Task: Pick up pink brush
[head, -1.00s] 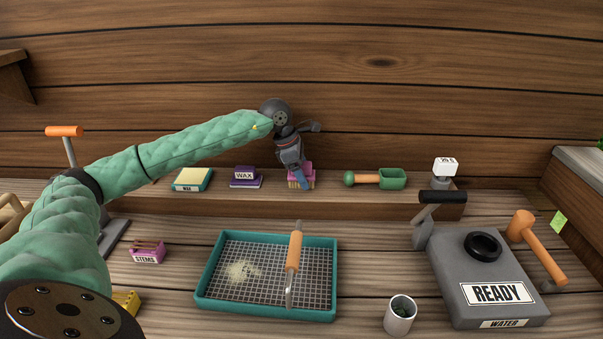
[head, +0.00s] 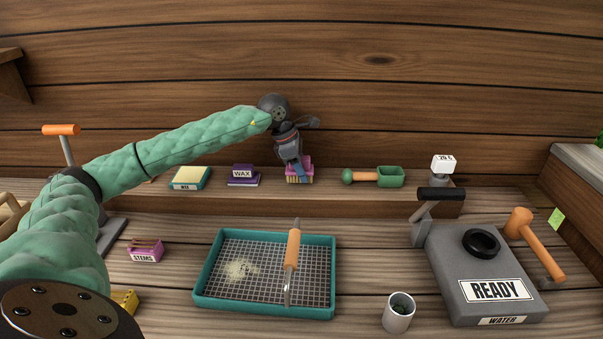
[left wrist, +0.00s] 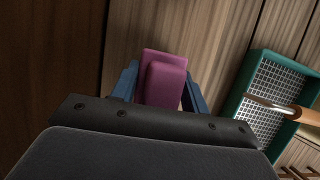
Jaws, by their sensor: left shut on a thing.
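The pink brush (head: 305,163) has a pink back and pale bristles that point down. It is on the back shelf in the head view, or just above it; I cannot tell whether the bristles touch the shelf. My left gripper (head: 299,172) reaches down to it from above, and its blue fingers are shut on the brush. In the left wrist view the brush (left wrist: 164,80) sits between the two blue fingers (left wrist: 160,90). My right gripper is not in view.
A teal screen tray (head: 328,315) lies below in front. A grey water box (head: 465,285) stands at the right.

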